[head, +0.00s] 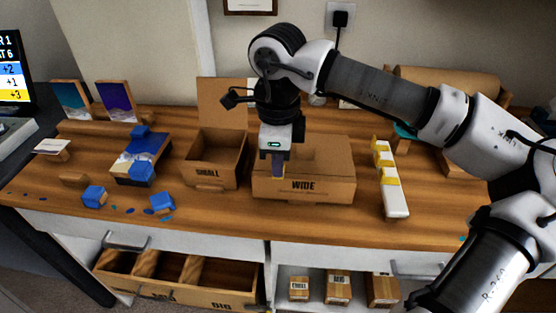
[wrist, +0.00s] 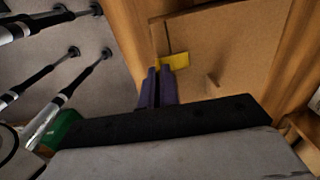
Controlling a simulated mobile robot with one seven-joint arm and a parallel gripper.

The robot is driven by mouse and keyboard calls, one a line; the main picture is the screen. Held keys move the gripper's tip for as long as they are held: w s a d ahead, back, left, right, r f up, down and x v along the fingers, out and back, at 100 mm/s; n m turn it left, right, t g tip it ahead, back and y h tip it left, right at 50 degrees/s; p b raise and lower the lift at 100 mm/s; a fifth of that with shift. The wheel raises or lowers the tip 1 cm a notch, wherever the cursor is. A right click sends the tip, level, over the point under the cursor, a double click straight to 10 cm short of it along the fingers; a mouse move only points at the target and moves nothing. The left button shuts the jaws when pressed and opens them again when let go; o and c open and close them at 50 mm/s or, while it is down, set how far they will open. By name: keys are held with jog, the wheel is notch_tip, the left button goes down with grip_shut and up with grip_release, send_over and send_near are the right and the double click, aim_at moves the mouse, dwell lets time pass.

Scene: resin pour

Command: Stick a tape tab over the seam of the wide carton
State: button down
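The wide carton (head: 320,187), brown cardboard marked "WIDE", stands closed on the bench. Its top (wrist: 225,45) fills much of the wrist view, with a thin dark seam running toward its edge. My gripper (head: 278,173) points down at the carton's front edge, left of its middle. In the wrist view its dark purple fingers (wrist: 157,72) are close together, with a yellow tape tab (wrist: 175,61) at their tips. The tab is at the seam's near end; I cannot tell whether it is pressed down. A white tape holder (head: 395,201) with several yellow tabs stands to the right.
The open small carton (head: 211,172) stands close on the left. Blue blocks (head: 95,196) and a picture panel (head: 140,160) lie farther left. An open drawer (head: 180,280) and a shelf with small boxes (head: 338,288) are below the bench front.

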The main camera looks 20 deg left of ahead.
jog(key=c, duration=1.6)
grip_release()
jog(key=shift+r+p, duration=2.55)
jog(key=shift+r, duration=1.45)
